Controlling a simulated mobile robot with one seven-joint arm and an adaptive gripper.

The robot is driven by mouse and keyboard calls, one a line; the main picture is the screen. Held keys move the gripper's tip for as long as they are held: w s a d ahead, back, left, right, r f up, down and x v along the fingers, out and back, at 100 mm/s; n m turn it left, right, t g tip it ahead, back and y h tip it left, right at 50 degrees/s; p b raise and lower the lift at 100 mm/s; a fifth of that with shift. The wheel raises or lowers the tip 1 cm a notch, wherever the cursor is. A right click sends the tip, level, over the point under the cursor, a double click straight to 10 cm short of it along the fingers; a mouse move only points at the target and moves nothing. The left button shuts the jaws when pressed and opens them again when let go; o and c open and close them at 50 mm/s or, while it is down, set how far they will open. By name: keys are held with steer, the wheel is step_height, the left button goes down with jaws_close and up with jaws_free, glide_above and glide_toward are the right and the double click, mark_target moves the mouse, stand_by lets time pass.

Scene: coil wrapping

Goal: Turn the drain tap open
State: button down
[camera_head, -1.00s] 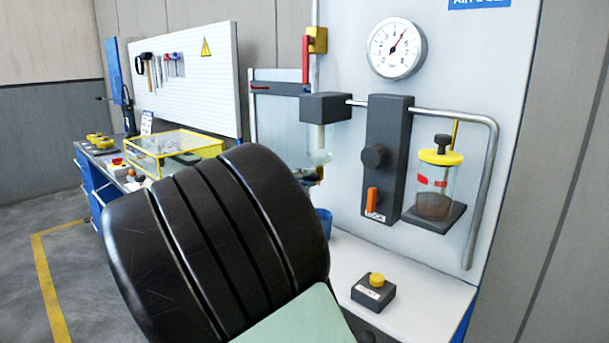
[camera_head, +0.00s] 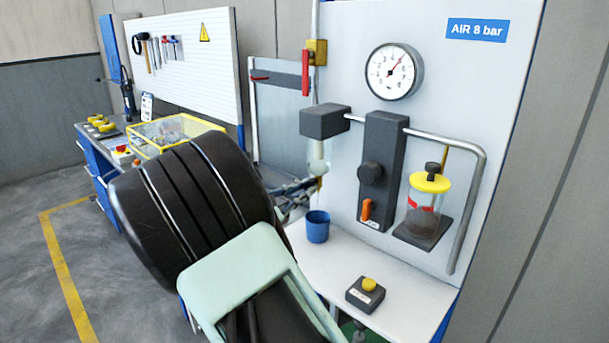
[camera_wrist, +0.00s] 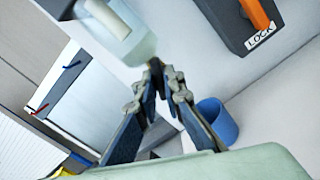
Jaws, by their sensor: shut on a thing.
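The clear filter bowl (camera_head: 316,160) hangs under a dark grey block (camera_head: 325,121) on the white panel. My gripper (camera_head: 311,187) reaches in from the left, below the bowl. In the wrist view, the fingers of my gripper (camera_wrist: 166,75) close together on the tap (camera_wrist: 155,65), right under the cloudy bowl (camera_wrist: 130,45). The tap's exact angle is hidden.
A blue cup (camera_head: 317,229) stands on the white shelf (camera_head: 408,297) below the tap. A grey box with a yellow button (camera_head: 366,292) is at the shelf front. The regulator (camera_head: 380,170) with its orange LOCK lever and an oiler jar (camera_head: 424,200) are to the right.

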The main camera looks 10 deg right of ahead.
steer(key=n+p, duration=0.4)
steer(key=shift+r, duration=0.15)
steer(key=shift+n+p, duration=0.8)
steer(key=shift+p, duration=0.05)
steer(key=shift+f, duration=0.2)
steer(key=c, duration=2.3)
jaws_free()
steer(key=v, duration=1.2)
